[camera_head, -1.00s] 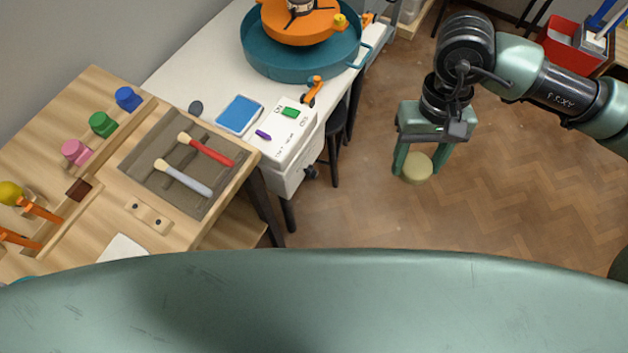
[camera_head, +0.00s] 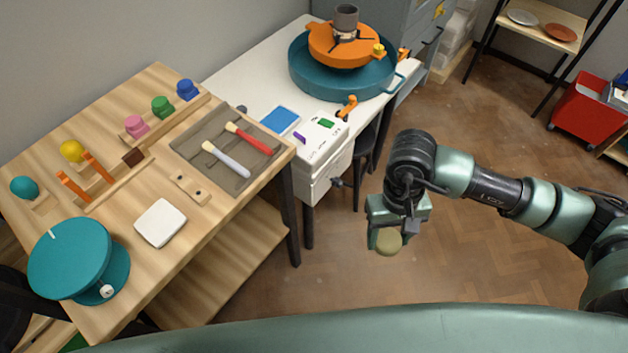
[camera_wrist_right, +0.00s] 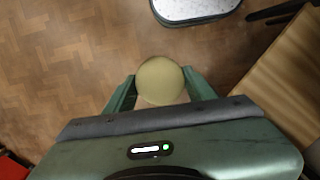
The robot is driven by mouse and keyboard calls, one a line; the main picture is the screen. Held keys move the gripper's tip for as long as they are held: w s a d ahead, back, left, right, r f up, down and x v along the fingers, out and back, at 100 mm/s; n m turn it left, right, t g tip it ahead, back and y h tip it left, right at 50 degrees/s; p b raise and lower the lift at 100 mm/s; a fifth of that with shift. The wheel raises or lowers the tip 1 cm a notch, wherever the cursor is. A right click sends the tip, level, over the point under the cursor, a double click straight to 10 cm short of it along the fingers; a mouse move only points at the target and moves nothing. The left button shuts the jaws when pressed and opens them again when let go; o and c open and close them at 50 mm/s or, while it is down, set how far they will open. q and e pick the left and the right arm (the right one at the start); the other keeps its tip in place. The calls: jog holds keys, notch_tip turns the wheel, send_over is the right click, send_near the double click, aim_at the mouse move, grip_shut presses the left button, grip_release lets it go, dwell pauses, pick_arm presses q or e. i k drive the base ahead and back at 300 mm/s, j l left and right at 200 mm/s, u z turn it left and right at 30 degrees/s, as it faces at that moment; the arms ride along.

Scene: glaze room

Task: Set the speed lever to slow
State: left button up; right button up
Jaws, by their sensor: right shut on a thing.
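The white control box (camera_head: 322,168) stands at the front of the white wheel table in the head view. On its top are a small green switch (camera_head: 326,124) and a purple piece (camera_head: 299,138), with markings too small to read. A dark lever or knob (camera_head: 337,182) sticks out of its side; I cannot tell which part is the speed lever. My right gripper (camera_head: 387,240) is right of and in front of the box, apart from it, over the floor. It is shut on a round yellowish sponge-like thing (camera_wrist_right: 160,81). My left gripper is out of view.
A teal basin (camera_head: 308,80) with an orange wheel head and grey pot is behind the box. The wooden table (camera_head: 222,225) at left holds brushes, coloured pieces and a teal turntable (camera_head: 68,262). A red bin (camera_head: 580,112) is far right. Open floor surrounds my right gripper.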

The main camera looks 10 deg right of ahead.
aim_at(336, 182)
jog(key=i+l+u, duration=0.1)
jog(key=l+u, duration=0.4)
jog(key=l, duration=0.45)
jog(key=l+u, duration=0.45)
jog(key=l, duration=0.45)
jog(key=k+l, duration=0.1)
jog(key=l, duration=1.05)
jog(key=k+l+u, duration=0.1)
jog(key=l, duration=0.45)
jog(key=k+l, duration=0.15)
jog(key=l, duration=0.4)
